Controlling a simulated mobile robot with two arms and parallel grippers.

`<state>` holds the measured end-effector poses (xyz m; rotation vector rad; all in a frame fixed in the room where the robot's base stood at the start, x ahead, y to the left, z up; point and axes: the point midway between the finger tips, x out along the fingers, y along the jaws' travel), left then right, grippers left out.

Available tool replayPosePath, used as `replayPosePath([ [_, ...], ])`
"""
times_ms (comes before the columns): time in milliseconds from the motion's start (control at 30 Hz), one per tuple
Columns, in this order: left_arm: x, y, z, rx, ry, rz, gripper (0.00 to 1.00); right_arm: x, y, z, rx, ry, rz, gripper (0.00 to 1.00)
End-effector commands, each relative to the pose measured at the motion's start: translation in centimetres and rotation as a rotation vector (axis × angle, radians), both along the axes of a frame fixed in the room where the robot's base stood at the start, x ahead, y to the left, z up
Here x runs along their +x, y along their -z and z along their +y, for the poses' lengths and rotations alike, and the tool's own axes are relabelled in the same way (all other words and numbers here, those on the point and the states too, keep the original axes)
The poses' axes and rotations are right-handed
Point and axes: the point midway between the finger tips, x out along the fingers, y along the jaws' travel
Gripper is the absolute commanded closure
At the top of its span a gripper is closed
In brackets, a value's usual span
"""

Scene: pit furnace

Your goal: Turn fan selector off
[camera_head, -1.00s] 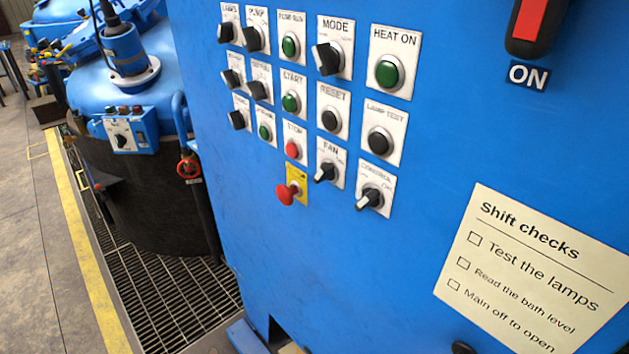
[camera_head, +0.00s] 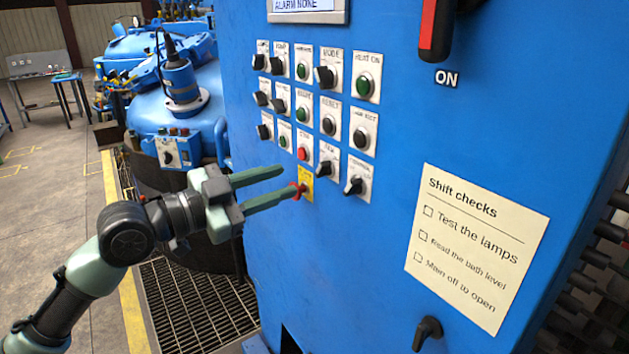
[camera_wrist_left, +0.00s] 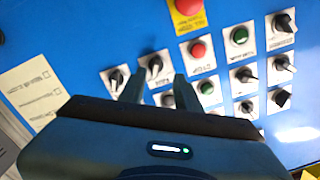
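The fan selector (camera_head: 325,168) is a black knob with a light pointer on a white plate, in the lower row of the blue cabinet's controls. Its pointer is tilted, low end to the lower left in the head view. It also shows in the left wrist view (camera_wrist_left: 154,65), beyond the gap between my fingers. My left gripper (camera_head: 289,181) is open and empty, its fingers pointing at the panel. In the head view its tips are left of the fan selector, by the red emergency knob (camera_head: 299,191). I cannot tell if they touch anything. My right gripper is not in view.
Another selector (camera_head: 354,185) sits right of the fan one, with the red stop button (camera_head: 303,153) to its left. A red-handled main switch (camera_head: 437,25) is above right. A shift checks sheet (camera_head: 465,240) is on the cabinet. A blue furnace (camera_head: 180,100) stands left.

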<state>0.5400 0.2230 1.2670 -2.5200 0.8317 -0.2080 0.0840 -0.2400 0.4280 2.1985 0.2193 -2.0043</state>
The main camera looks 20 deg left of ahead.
Motion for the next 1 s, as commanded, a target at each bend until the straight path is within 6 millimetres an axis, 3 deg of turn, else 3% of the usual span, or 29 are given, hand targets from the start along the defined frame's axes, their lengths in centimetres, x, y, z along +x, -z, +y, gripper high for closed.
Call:
replayPosePath([
  [167,-0.4,-1.3,-1.5,0.014,0.030,-0.021,0.67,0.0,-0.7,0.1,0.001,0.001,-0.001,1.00],
  [600,4.6,-1.2,-5.2,0.012,0.028,-0.018,0.67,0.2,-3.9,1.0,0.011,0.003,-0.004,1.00],
  [967,5.2,-0.8,-5.7,0.016,0.026,-0.018,0.67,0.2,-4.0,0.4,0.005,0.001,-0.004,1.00],
  [1000,5.2,-0.8,-5.6,0.016,0.026,-0.018,0.76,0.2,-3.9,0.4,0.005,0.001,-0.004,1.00],
])
